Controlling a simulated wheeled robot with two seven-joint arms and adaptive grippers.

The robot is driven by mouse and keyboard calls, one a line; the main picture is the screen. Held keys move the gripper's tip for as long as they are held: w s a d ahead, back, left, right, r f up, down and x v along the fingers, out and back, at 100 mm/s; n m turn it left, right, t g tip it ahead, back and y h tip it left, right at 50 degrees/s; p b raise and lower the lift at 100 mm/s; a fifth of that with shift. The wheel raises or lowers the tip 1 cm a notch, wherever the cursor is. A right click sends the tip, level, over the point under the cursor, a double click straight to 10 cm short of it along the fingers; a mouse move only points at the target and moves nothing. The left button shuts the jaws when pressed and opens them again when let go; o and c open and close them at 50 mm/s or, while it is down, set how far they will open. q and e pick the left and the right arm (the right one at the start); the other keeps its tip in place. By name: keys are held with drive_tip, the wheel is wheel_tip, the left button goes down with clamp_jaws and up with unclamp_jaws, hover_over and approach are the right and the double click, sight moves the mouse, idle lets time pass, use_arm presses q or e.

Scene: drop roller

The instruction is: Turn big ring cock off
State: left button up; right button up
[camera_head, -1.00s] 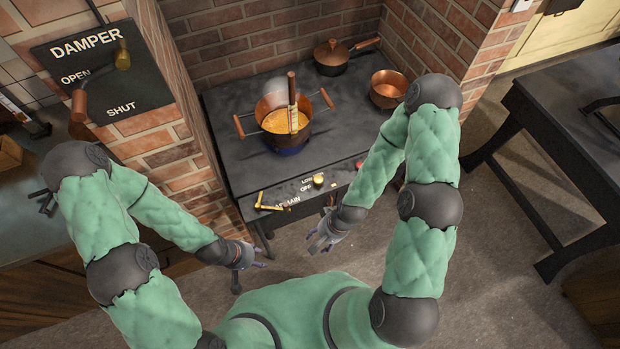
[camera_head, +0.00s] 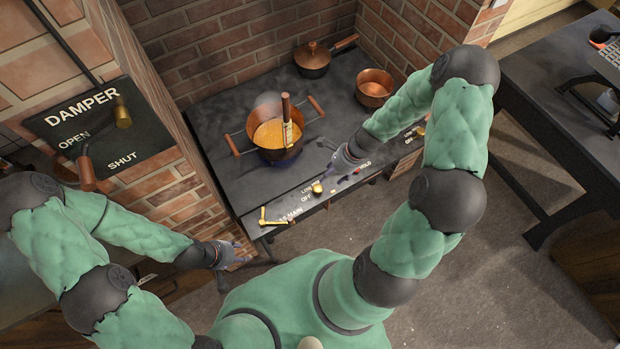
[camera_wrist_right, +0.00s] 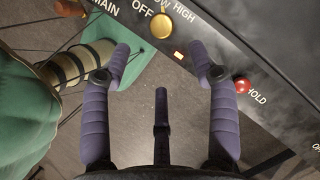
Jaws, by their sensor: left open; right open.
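A round brass cock (camera_head: 317,187) sits on the stove's front panel beside the words LOW and OFF. It also shows in the right wrist view (camera_wrist_right: 163,23), by OFF and HIGH, just beyond the fingertips; I cannot read a ring name on it. My right gripper (camera_head: 328,158) is open and empty at the panel, just above the cock in the head view. In the right wrist view the open fingers (camera_wrist_right: 160,50) point towards the cock, apart from it. My left gripper (camera_head: 232,252) is open and empty, low at the left of the stove.
A copper pot (camera_head: 252,150) of yellow liquid stands over a blue flame. A brass gas main lever (camera_head: 272,220) is left of the cock, a red HOLD button (camera_wrist_right: 242,86) right. Another brass knob (camera_head: 420,131) is further right. Brick walls enclose the stove.

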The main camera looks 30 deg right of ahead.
sight(318, 187)
drive_tip(key=b+x, duration=0.4)
drive_tip(key=x, duration=0.6)
drive_tip(key=shift+w+a+f, duration=0.1)
drive_tip(key=shift+f, duration=0.2)
drive_tip(key=c, duration=1.1)
